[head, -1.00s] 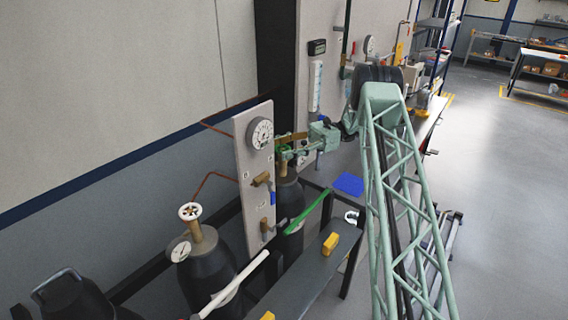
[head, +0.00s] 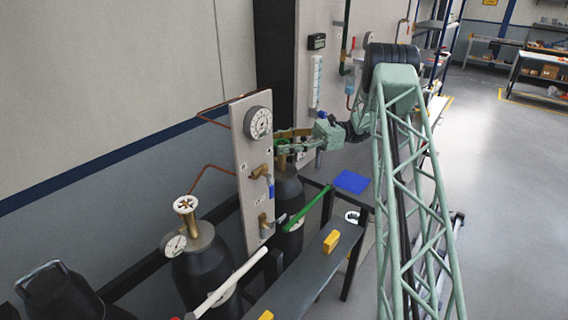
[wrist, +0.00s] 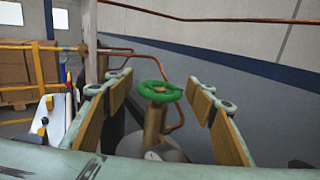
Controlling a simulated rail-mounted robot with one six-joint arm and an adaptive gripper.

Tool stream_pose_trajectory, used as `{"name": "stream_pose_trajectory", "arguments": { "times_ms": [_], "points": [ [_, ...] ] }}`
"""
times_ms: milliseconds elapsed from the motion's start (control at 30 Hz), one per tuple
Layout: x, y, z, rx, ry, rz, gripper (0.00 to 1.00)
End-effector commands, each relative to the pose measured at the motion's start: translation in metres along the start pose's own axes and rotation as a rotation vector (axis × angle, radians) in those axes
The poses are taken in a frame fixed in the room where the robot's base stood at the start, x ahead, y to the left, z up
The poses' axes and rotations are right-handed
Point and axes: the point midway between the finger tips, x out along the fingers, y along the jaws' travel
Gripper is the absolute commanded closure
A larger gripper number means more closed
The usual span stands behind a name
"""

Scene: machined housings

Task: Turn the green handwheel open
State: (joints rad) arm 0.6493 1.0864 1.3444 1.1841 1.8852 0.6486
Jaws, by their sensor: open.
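The green handwheel (wrist: 160,92) sits on top of a brass valve (wrist: 155,120) in the wrist view, upright on a gas cylinder. In the head view the handwheel (head: 283,144) is partly hidden by my gripper. My gripper (wrist: 160,95) is open, with its two wood-coloured finger pads to the left and right of the handwheel and a gap on each side. In the head view my gripper (head: 290,142) reaches from the right to just beside the panel. Whether the pads are level with the wheel rim is hard to tell.
A grey panel (head: 241,180) with a gauge (head: 258,122) stands close to the left of my gripper. A second cylinder (head: 203,265) has a white handwheel (head: 185,203). A dark bench (head: 310,270) carries yellow blocks. Copper pipes (wrist: 215,21) run behind the valve.

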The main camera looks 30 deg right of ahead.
Motion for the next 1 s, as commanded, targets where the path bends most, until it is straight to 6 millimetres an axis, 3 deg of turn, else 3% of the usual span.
{"name": "stream_pose_trajectory", "arguments": {
  "times_ms": [1000],
  "points": [
    [-0.0005, 0.0002, -0.0008, 0.001, 0.001, -0.315, 0.50]
  ]
}}
